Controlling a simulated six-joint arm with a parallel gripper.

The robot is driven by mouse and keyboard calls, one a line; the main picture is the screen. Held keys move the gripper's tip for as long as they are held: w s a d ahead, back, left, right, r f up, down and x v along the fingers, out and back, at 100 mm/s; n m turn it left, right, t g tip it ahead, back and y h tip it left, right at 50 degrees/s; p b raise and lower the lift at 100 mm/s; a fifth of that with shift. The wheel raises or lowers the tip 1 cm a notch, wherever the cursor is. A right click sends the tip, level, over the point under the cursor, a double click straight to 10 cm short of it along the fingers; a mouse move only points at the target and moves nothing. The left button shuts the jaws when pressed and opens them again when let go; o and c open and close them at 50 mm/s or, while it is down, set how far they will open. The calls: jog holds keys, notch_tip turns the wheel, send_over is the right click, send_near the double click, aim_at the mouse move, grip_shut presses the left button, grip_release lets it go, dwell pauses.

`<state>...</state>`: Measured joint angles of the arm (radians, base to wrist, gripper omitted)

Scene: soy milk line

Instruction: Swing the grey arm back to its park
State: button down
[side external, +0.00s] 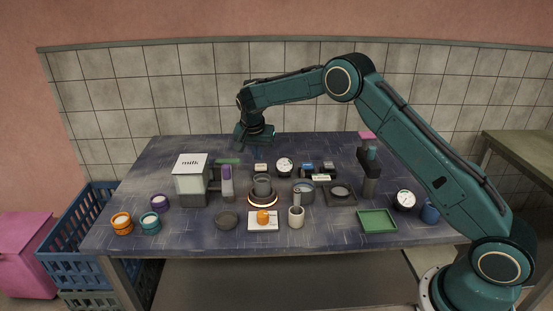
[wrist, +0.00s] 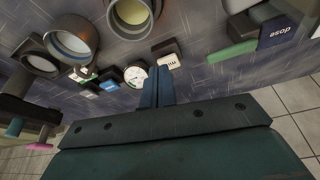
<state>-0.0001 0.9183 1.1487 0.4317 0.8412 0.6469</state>
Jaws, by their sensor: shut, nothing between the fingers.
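My gripper (side external: 257,152) hangs over the back middle of the table in the side view. In the wrist view its blue fingers (wrist: 156,88) are together with nothing between them.
A dial (side external: 284,164) and a small labelled block (side external: 261,168) stand near my gripper. Cups, pots and a dark upright device (side external: 370,172) crowd the middle and right. A green tray (side external: 377,221) lies at the front right. The table's back left is clear.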

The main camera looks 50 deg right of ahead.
jog(key=v, duration=1.1)
jog(key=s+a+r+n+t+y, duration=0.1)
jog(key=s+r+n, duration=0.4)
jog(key=s, duration=0.5)
jog(key=s+a+r+n+t+y, duration=0.2)
jog(key=s+r+n, duration=0.4)
jog(key=s, duration=0.5)
jog(key=shift+a+r, duration=0.55)
jog(key=shift+r, duration=0.3)
jog(key=w+f+m+t+y, duration=0.2)
jog(key=w+f+m, duration=0.3)
jog(key=w+f, duration=0.4)
notch_tip(320, 180, down, 7)
jog(key=shift+d+r+m, duration=0.2)
jog(key=shift+d+m, duration=0.1)
jog(key=shift+w+f, duration=0.1)
jog(key=shift+w, duration=0.1)
